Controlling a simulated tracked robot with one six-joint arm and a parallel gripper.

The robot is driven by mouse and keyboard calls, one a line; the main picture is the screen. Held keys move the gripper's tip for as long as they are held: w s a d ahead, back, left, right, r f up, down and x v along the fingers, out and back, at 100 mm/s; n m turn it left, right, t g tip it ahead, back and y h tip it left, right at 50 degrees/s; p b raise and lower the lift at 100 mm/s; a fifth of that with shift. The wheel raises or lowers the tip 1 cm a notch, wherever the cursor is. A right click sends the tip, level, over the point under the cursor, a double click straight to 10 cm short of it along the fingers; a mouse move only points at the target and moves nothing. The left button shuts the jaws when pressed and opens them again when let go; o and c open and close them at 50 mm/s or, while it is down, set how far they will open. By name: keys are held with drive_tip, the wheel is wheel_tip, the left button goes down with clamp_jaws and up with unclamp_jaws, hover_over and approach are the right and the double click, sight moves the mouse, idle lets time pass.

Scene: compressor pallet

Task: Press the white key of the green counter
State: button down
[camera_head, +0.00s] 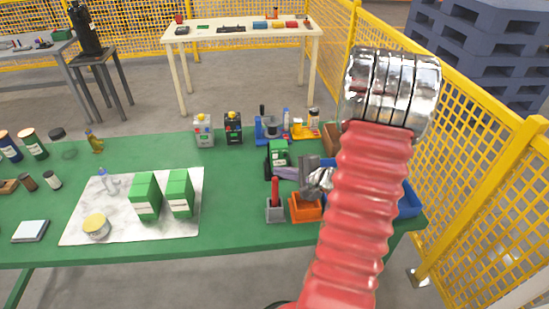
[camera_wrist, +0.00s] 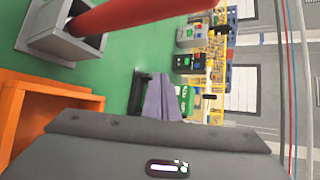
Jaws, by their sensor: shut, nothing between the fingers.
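The green counter (camera_head: 278,158) stands near the right part of the green table, with a black part along its left side and a pale patch on its green face. I cannot make out the white key for certain. My gripper (camera_head: 278,172) reaches in from the right, its purple-grey fingers together and empty, close in front of the counter's lower part. I cannot tell whether they touch it. In the wrist view the shut fingers (camera_wrist: 163,84) point at the counter (camera_wrist: 187,97) and partly cover it.
An orange box (camera_head: 305,209) and a grey holder with a red handle (camera_head: 275,192) stand just in front. A blue bin (camera_head: 409,201) lies to the right, partly behind my arm. Small devices (camera_head: 233,129) stand behind. A white board (camera_head: 120,223) with green boxes is left.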

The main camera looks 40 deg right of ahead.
drive_tip(key=shift+w+d, duration=0.5)
drive_tip(key=shift+w, duration=0.25)
drive_tip(key=shift+w+d, duration=0.45)
drive_tip(key=shift+w, duration=0.25)
drive_tip(key=shift+w+d, duration=0.45)
drive_tip(key=shift+w, duration=0.15)
idle(2.2)
drive_tip(key=shift+s, duration=0.15)
drive_tip(key=shift+s+a, duration=0.45)
drive_tip(key=shift+s, duration=0.1)
drive_tip(key=shift+s, duration=0.1)
drive_tip(key=shift+s+a, duration=0.7)
drive_tip(key=shift+s, duration=0.3)
drive_tip(key=shift+s+a, duration=0.7)
drive_tip(key=shift+s, duration=0.25)
drive_tip(key=shift+a, duration=0.1)
